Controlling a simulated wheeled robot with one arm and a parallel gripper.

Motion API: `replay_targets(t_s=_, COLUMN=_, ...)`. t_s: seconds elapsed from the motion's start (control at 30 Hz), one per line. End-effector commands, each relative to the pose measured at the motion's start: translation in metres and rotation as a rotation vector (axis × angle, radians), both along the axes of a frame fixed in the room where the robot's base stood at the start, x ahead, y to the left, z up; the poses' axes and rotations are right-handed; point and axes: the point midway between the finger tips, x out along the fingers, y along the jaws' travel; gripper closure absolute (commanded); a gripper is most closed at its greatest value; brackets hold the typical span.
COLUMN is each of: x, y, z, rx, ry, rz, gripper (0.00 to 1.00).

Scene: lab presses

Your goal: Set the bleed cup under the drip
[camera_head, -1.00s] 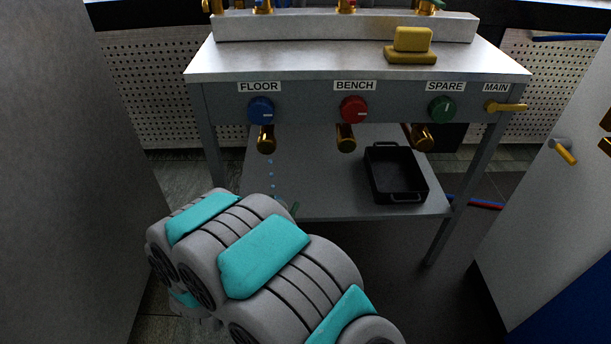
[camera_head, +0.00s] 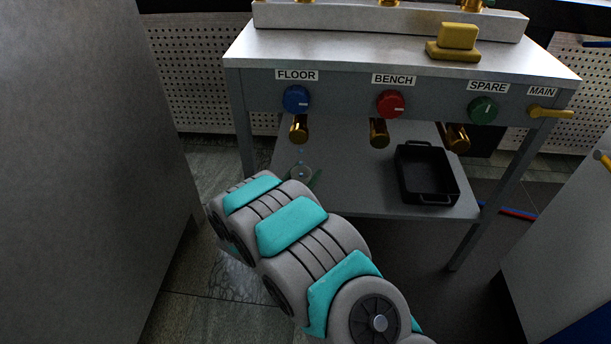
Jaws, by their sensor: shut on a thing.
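Blue drops (camera_head: 300,153) fall from the brass outlet (camera_head: 299,130) under the FLOOR knob (camera_head: 296,99). Below them, just past my arm, shows a small pale round rim (camera_head: 301,173) that looks like the bleed cup. A thin green piece (camera_head: 316,180) is beside it at its right; I cannot tell what it belongs to. The rim appears in line under the drops, over the lower shelf (camera_head: 350,190). I cannot tell whether it rests on the shelf. My gripper is hidden behind my grey and teal arm, so its hold cannot be seen.
A black tray (camera_head: 427,175) with handles stands on the shelf's right part. Red BENCH (camera_head: 390,104) and green SPARE (camera_head: 482,109) knobs have their own outlets. A yellow block (camera_head: 455,42) lies on top. A grey panel (camera_head: 80,170) stands close at left.

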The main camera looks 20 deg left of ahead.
Motion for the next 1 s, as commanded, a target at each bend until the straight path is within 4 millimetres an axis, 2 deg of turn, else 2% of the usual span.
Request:
replay_targets(t_s=0.07, x=0.0, y=-0.0002, z=-0.0076, rx=-0.001, ry=0.0, rz=0.0, gripper=0.82)
replay_targets(t_s=0.43, x=-0.0005, y=-0.0002, z=-0.0115, rx=-0.002, ry=0.001, rz=0.0, gripper=0.82)
replay_targets(t_s=0.47, x=-0.0004, y=-0.0002, z=-0.0109, rx=-0.001, ry=0.001, rz=0.0, gripper=0.24)
replay_targets(t_s=0.67, x=-0.0005, y=-0.0003, z=-0.0106, rx=-0.001, ry=0.001, rz=0.0, gripper=0.01)
replay_targets(t_s=1.0, x=-0.0006, y=-0.0003, z=-0.0061, rx=0.0, ry=0.0, rz=0.0, gripper=0.0)
